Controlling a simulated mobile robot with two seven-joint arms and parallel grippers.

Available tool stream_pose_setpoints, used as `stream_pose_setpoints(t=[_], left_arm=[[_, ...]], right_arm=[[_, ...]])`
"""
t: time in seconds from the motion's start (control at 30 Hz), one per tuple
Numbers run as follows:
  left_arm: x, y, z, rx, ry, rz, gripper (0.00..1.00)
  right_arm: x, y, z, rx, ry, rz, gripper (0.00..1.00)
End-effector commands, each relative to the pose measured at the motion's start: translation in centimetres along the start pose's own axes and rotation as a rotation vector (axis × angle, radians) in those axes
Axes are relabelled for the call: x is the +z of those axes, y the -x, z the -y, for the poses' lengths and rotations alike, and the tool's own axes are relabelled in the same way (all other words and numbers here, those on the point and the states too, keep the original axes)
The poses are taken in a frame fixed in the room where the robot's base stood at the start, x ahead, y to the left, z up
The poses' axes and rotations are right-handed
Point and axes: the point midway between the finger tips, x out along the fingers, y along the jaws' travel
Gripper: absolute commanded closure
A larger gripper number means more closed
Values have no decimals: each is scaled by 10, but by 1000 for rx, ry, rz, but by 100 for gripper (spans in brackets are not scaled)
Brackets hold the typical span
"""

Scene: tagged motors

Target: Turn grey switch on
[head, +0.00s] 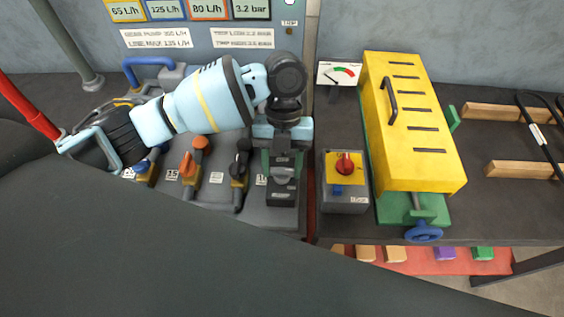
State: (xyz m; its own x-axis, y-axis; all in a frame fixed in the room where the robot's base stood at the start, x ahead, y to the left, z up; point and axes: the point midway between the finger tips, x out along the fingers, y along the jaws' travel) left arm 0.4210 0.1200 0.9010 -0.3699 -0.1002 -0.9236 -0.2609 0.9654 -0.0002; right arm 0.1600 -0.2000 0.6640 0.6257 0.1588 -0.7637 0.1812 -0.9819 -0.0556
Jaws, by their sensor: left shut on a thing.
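My left arm comes in from the left, and its gripper (283,178) points down over the right end of the row of controls on the grey panel. The gripper is shut on a small grey part, which I take to be the grey switch (282,173). The fingers and wrist hide most of this part, so its position cannot be read. A label beside it (262,180) is partly covered. My right gripper is not in view.
An orange-handled valve (188,165) and a black-handled valve (239,170) stand left of the gripper. A grey box with a red knob (345,163) stands close on the right. Beyond it is a yellow slotted cover (410,125) with a blue handwheel (424,234).

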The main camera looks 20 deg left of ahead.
Motion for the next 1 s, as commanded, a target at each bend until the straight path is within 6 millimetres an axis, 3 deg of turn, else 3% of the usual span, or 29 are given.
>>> stream_pose_setpoints(t=[0.2,0.23,0.37,0.73,1.0], left_arm=[[0,1,0,-1,0,3,74],[0,1,0,-1,0,3,47],[0,1,0,-1,0,2,30],[0,5,0,-1,1,2,29],[1,44,0,-2,1,4,29]], right_arm=[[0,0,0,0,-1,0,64],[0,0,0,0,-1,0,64],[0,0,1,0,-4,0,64],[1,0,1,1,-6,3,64],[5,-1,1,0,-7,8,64]])
